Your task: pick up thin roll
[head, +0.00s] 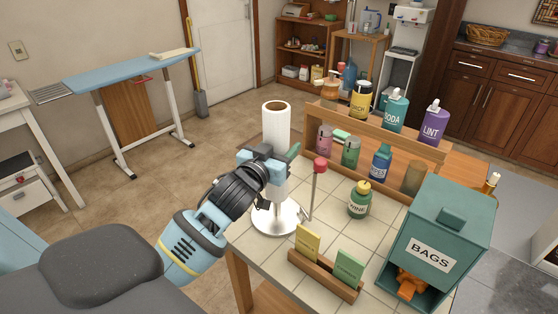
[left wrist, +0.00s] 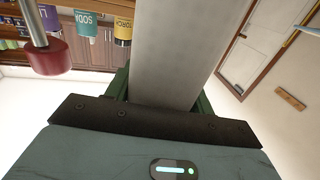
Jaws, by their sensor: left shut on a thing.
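The thin roll (head: 276,123) is a white paper roll standing upright on a round metal holder base (head: 278,216) at the table's left side. My left gripper (head: 268,163) is shut around the roll at about its middle height. In the left wrist view the roll (left wrist: 178,45) rises between the green fingers of my gripper (left wrist: 162,95). The holder's side rod with a red knob (head: 320,165) stands just right of the roll; the knob also shows in the left wrist view (left wrist: 48,58). My right gripper is not in view.
A green BAGS box (head: 436,235) stands at the table's right front. A wooden card holder (head: 325,275) and a green bottle (head: 359,200) are in front of a wooden rack (head: 375,128) with several bottles. The floor left of the table is clear up to an ironing board (head: 130,68).

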